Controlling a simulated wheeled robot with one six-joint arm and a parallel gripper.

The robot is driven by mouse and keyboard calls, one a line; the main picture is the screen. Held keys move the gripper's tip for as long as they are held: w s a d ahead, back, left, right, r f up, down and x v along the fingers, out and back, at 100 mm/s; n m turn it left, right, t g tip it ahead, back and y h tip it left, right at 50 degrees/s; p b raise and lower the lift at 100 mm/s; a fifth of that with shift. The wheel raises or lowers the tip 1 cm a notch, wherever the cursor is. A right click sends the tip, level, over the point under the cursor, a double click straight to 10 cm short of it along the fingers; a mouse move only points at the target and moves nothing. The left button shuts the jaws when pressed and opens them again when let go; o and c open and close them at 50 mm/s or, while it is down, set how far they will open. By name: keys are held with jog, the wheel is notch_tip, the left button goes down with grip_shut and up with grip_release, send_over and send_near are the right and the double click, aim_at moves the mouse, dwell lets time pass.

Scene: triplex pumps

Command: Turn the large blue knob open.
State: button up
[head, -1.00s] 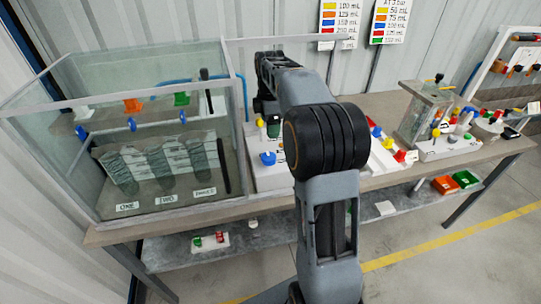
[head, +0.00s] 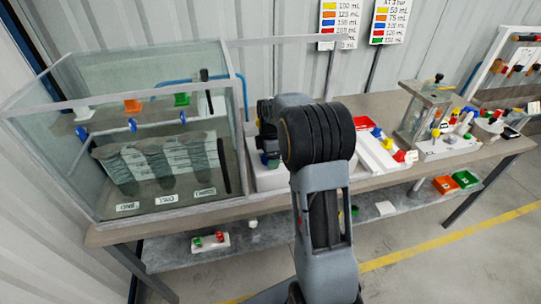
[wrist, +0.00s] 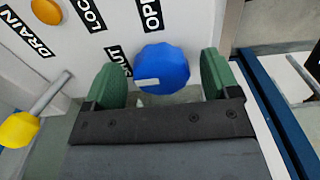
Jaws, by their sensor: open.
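The large blue knob (wrist: 162,68) sits on a white panel (wrist: 75,45) in the wrist view. A pale mark on its face points to the lower left, toward the side with the SHUT label (wrist: 118,62). The OPEN label (wrist: 150,14) is above the knob. My gripper (wrist: 161,80) has its two green fingers apart, one on each side of the knob, with a gap showing on both sides. In the head view my gripper (head: 270,158) is over the white panel beside the glass tank, and my arm hides most of the knob.
A yellow knob (wrist: 19,129) on a grey stem and an orange knob (wrist: 46,11) by the DRAIN label are to the left. The glass tank (head: 60,190) stands close left of my gripper. More knobs and a second rig (head: 430,110) are to the right on the bench.

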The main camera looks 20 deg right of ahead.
jog(key=shift+f, duration=0.1)
jog(key=shift+c, duration=0.2)
jog(key=c, duration=0.9)
jog(key=m, duration=0.5)
jog(key=shift+s, duration=0.1)
jog(key=m, duration=0.4)
jog(key=shift+a+m, duration=0.1)
jog(key=shift+m, duration=0.2)
jog(key=m, duration=0.4)
jog(key=shift+s+a, duration=0.1)
jog(key=shift+a+m, duration=0.1)
jog(key=shift+m, duration=2.3)
